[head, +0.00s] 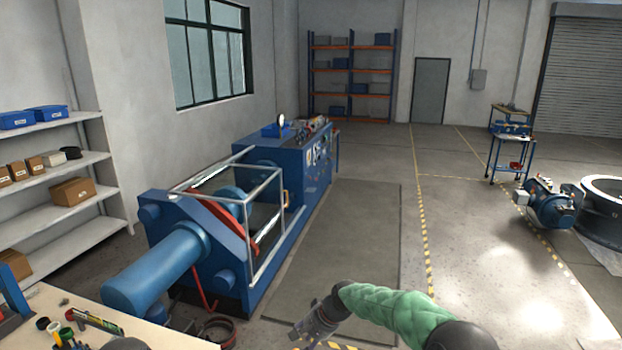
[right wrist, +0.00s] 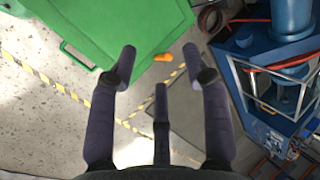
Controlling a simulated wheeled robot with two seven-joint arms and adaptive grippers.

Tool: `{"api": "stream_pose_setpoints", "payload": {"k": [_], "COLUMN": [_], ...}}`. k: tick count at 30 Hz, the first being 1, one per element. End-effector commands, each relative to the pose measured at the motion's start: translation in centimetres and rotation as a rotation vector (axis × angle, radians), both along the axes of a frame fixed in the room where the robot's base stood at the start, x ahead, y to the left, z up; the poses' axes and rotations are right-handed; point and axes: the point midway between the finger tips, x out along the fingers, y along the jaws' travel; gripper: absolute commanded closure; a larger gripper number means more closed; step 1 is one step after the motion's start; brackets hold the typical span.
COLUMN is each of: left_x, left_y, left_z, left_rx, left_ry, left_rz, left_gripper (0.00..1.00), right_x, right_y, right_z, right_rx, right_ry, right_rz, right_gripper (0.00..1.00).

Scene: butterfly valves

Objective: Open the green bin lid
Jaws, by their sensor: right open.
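A green bin (right wrist: 125,35) shows at the top of the right wrist view. The bin does not show in the head view. My right gripper (right wrist: 160,70) is open and empty, its dark fingers spread. Two fingertips overlap the bin's near edge in the picture; I cannot tell the gap, and no contact shows. My left gripper is not in view.
A large blue machine (head: 225,235) with a guard frame stands left of centre and also shows in the right wrist view (right wrist: 265,60). A cluttered workbench (head: 110,325) is at bottom left. Shelves (head: 60,170) line the left wall. Open floor (head: 480,260) lies to the right.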

Motion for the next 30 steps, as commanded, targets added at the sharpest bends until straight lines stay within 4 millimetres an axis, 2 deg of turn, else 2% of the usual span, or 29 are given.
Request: {"api": "stream_pose_setpoints", "payload": {"k": [1, 5, 8, 11, 15, 18, 21, 24, 30], "left_x": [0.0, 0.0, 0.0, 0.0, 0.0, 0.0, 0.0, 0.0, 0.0], "left_y": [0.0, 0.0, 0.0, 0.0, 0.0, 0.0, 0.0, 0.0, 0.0], "left_z": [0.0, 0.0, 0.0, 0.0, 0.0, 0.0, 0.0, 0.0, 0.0], "left_rx": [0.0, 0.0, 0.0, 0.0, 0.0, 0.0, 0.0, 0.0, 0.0], "left_ry": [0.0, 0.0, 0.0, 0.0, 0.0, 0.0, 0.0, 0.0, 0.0], "left_rz": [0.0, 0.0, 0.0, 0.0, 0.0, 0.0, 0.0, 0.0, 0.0], "left_gripper": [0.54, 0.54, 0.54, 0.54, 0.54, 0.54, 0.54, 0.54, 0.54], "right_x": [-0.7, -2.9, -6.0, -9.9, -16.8, -21.9, -26.2, -29.7, -35.5], "right_y": [-0.8, -3.2, -5.7, -8.0, -10.7, -12.0, -12.8, -13.2, -13.5], "right_z": [-2.1, -7.6, -12.9, -17.5, -22.9, -25.4, -26.9, -27.5, -27.8], "right_rx": [-0.012, -0.047, -0.078, -0.108, -0.139, -0.152, -0.157, -0.158, -0.152], "right_ry": [0.014, 0.033, 0.054, 0.07, 0.098, 0.114, 0.127, 0.135, 0.151], "right_rz": [-0.005, -0.015, -0.019, -0.018, -0.006, 0.005, 0.016, 0.026, 0.041], "right_gripper": [0.51, 0.51, 0.51, 0.51, 0.51, 0.51, 0.51, 0.51, 0.51]}}
